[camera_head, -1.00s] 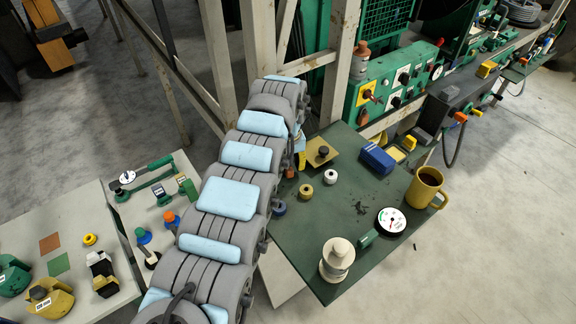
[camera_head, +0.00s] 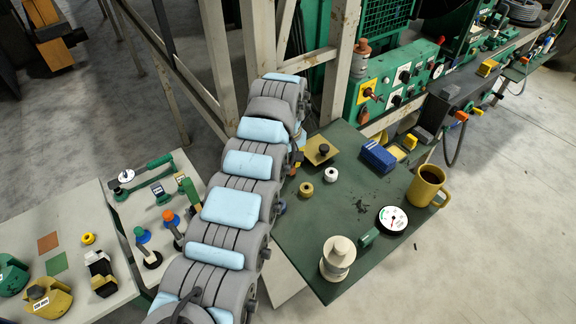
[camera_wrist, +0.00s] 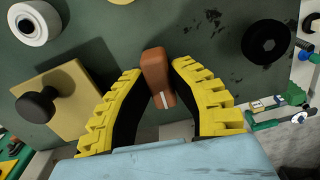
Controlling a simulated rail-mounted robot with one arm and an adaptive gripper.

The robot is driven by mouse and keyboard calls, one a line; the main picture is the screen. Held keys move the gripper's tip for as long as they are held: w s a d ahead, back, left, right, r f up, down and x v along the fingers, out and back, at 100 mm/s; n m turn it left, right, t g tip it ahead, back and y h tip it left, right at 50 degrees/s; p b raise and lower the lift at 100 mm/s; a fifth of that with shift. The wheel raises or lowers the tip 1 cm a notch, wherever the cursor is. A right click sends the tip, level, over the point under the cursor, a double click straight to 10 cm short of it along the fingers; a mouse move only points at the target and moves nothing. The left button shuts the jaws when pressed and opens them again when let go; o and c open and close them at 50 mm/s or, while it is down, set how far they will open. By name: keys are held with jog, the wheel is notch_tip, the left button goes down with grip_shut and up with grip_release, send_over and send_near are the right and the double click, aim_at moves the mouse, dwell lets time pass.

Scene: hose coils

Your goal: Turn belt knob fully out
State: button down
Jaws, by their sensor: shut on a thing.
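An orange-brown bar-shaped knob with a white line (camera_wrist: 157,76) stands over the green table in the wrist view. It bears no readable name, but it is probably the belt knob. My gripper (camera_wrist: 162,70) has its two yellow-padded fingers shut on it, one tip on each side. The white line points down the picture, toward my palm. The knob's base is not clear to see. In the head view my gripper (camera_head: 297,156) is small at the table's left edge, mostly hidden by my arm.
A black knob on a yellowish plate (camera_wrist: 38,103) sits close left of my gripper. A white ring (camera_wrist: 32,20) and a black round piece (camera_wrist: 266,40) lie near. A mug (camera_head: 427,186), a dial (camera_head: 392,219) and a cream stacked part (camera_head: 337,258) occupy the table's right and front.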

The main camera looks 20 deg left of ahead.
aim_at(288, 163)
jog(key=shift+f+n, duration=0.1)
jog(key=shift+n, duration=0.4)
jog(key=c, duration=0.9)
grip_release()
jog(key=shift+r, duration=6.1)
